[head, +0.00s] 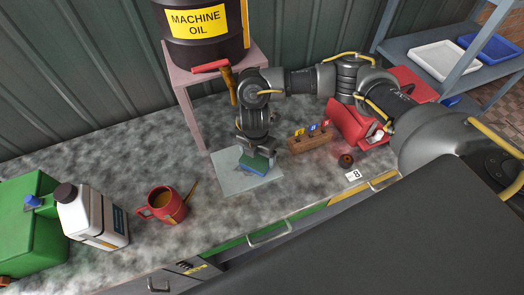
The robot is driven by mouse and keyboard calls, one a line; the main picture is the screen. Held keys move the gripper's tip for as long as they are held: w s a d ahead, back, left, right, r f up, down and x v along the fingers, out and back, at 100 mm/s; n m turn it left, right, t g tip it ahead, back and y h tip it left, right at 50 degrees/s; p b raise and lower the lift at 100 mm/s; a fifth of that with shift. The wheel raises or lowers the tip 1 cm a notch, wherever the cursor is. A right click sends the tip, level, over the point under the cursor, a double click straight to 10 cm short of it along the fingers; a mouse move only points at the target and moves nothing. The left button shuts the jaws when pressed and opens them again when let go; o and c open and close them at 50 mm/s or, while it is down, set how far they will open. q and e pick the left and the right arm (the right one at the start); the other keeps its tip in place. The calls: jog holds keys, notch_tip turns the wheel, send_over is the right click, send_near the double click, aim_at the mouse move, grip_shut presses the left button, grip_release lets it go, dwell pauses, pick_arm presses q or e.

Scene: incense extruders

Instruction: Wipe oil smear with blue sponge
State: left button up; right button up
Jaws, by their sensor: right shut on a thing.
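The blue sponge (254,164), with a dark green upper layer, is held at the middle of the counter. My right gripper (254,150) points down and is shut on it from above. The sponge is over a pale grey square plate (232,183); I cannot tell whether it touches the plate. I cannot make out an oil smear on the plate; the sponge and gripper cover part of the plate. My left gripper is not in view.
A machine oil drum (205,30) with a tap stands on a pink stand (190,105) behind the plate. A red mug (163,207) and white jug (90,213) are left. A wooden block (309,143) and red toolbox (350,126) are right.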

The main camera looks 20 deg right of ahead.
jog(key=shift+s+d+f, duration=0.15)
jog(key=shift+s+d, duration=0.05)
jog(key=shift+s, duration=0.2)
jog(key=shift+d+r+p, duration=0.3)
jog(key=shift+d+p, duration=0.05)
jog(key=shift+d, duration=0.3)
jog(key=r+p, duration=0.1)
jog(key=d+r+p, duration=0.1)
jog(key=shift+w+r+p, duration=0.1)
jog(key=shift+r+p, duration=0.15)
jog(key=shift+p, duration=0.15)
jog(key=r+p, duration=0.2)
jog(key=shift+w+a+r, duration=0.1)
jog(key=shift+a+r, duration=0.25)
jog(key=shift+r, duration=0.05)
jog(key=shift+d+r+p, duration=0.1)
jog(key=shift+p, duration=0.25)
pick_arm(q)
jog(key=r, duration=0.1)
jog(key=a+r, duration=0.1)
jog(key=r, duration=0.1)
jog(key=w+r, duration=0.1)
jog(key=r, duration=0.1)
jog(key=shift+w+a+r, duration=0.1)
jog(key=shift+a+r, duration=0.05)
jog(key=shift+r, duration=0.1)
pick_arm(e)
jog(key=shift+d, duration=0.1)
